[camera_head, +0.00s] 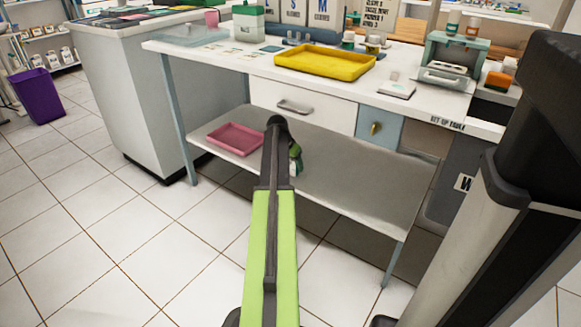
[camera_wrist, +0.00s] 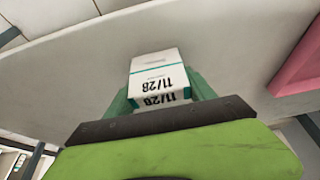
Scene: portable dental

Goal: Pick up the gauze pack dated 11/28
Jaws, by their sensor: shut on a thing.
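The gauze pack (camera_wrist: 157,76) is a small white box with teal bands and the print 11/28, upside down in the wrist view. My gripper (camera_wrist: 160,100) has its green fingers on either side of the pack and is shut on it. In the head view my gripper (camera_head: 296,158) shows as a bit of green behind the end of my arm, over the lower shelf (camera_head: 350,190). The pack is mostly hidden there by my arm. I cannot tell whether the pack touches the shelf.
A pink tray (camera_head: 236,138) lies on the lower shelf left of my gripper; it also shows at the right of the wrist view (camera_wrist: 300,65). The table top (camera_head: 405,98) with a yellow tray (camera_head: 325,75) overhangs the shelf. The shelf's right part is clear.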

